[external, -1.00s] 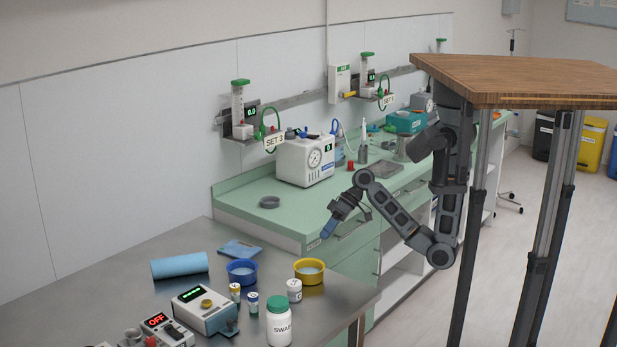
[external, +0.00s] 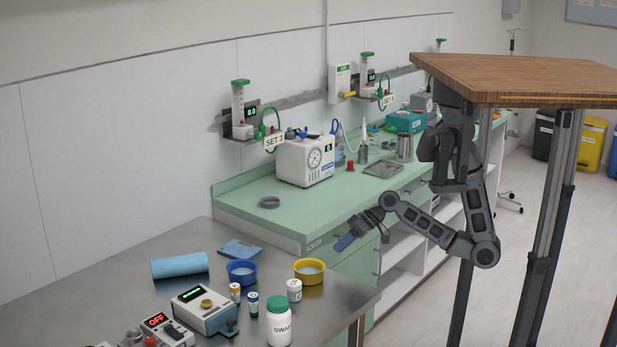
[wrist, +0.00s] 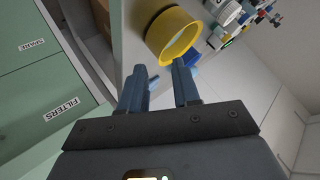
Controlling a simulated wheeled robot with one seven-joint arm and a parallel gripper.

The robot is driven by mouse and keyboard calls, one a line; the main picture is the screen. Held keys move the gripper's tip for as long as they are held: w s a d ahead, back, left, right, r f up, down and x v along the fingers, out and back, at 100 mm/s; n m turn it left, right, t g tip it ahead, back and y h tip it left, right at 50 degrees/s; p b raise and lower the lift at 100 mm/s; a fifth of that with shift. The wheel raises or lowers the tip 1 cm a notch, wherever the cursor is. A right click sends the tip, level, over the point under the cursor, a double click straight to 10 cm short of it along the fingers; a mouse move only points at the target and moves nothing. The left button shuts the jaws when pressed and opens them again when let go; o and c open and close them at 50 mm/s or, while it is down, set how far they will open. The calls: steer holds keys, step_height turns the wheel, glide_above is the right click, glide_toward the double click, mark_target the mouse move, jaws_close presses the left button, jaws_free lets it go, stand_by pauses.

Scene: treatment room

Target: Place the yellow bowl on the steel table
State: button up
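The yellow bowl (external: 309,271) sits upright on the steel table (external: 215,262), near its right back edge. In the wrist view the yellow bowl (wrist: 173,36) lies just beyond my fingertips. My gripper (external: 343,243) is in the air to the right of the bowl and above it, in front of the green drawers. In the wrist view my gripper (wrist: 160,85) has its two blue fingers apart with nothing between them.
A blue bowl (external: 242,271) stands left of the yellow one, and a white jar (external: 294,290) stands in front of it. A white bottle with a green cap (external: 279,322) is nearer. The green counter (external: 330,195) rises behind the table.

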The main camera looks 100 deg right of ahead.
steer(key=s+a+f+n+t+h, duration=0.1)
steer(key=s+a+f+t+h, duration=0.15)
steer(key=s, duration=0.95)
steer(key=s+r+n+t, duration=0.2)
steer(key=s+r+n, duration=0.2)
steer(key=s, duration=0.5)
step_height(320, 180, up, 2)
steer(key=shift+s+a+r+n, duration=0.1)
steer(key=shift+s+a+n, duration=0.15)
steer(key=shift+s+n, duration=0.15)
